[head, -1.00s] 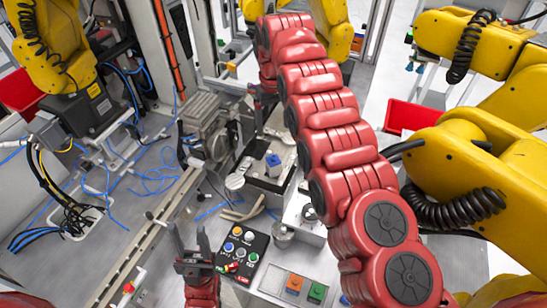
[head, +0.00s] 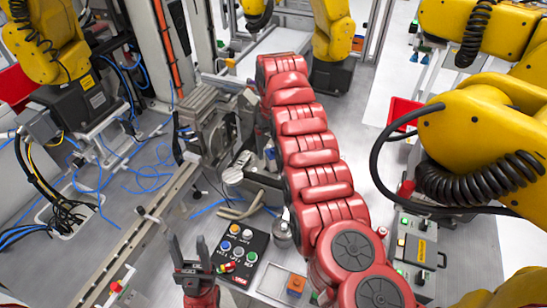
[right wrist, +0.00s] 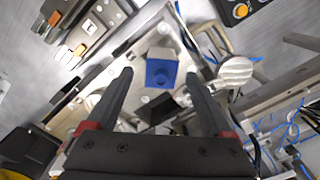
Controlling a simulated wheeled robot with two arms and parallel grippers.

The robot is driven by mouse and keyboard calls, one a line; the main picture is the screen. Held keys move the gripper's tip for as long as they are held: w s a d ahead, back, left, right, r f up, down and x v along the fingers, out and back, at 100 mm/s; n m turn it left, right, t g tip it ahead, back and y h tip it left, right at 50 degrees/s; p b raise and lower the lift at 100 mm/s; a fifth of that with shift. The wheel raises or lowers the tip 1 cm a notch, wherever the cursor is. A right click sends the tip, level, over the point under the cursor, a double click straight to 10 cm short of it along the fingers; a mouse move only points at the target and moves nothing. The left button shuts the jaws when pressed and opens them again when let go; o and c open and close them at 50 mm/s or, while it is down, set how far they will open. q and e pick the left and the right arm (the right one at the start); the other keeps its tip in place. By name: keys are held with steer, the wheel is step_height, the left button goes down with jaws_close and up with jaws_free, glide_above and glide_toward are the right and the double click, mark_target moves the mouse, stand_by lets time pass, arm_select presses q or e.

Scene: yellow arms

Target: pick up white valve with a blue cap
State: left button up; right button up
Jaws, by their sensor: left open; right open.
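The white valve with a blue cap shows in the right wrist view (right wrist: 162,70), blue cap toward the camera, on a grey metal fixture. In the head view (head: 270,155) only a small part shows beside my red right arm, which hides the rest. My right gripper (right wrist: 158,80) is open; its two dark fingers lie on either side of the valve in the picture, with no visible contact. How far the fingertips are above it I cannot tell. My left gripper (head: 188,243) is open, empty and upright at the lower middle of the head view, away from the valve.
A black button panel (head: 238,252) lies right of my left gripper. An orange block (head: 296,285) sits nearer the front. A round metal disc (right wrist: 236,72) is close to the right finger. Loose blue cables (head: 150,175) lie on the left table. Yellow arms (head: 480,130) stand at right.

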mark_target(273, 153)
steer(key=f+p, duration=0.2)
steer(key=f, duration=0.1)
steer(key=shift+s+f, duration=0.2)
steer(key=shift+f, duration=0.3)
steer(key=shift+w, duration=0.1)
steer(key=shift+c, duration=0.3)
jaws_close()
